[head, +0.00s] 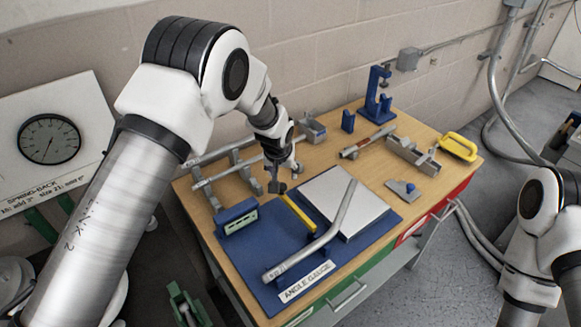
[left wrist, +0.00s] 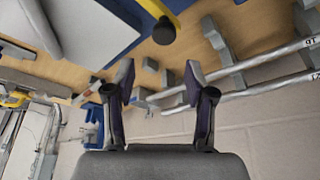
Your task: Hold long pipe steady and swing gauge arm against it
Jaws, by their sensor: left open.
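A long grey bent pipe (head: 318,243) lies across the angle gauge, over its blue board (head: 248,262) and pale raised plate (head: 372,212). The yellow gauge arm (head: 298,214) lies left of the plate, apart from the pipe. It also shows at the top of the left wrist view (left wrist: 172,8), with a black knob (left wrist: 164,32). My left gripper (head: 285,176) is open and empty above the table, near the arm's far end. Its spread fingers show in the left wrist view (left wrist: 160,85). My right gripper is out of view.
Straight pipes on a rack (head: 215,176) lie close behind the left gripper. A blue block (head: 237,217) stands left of the gauge arm.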

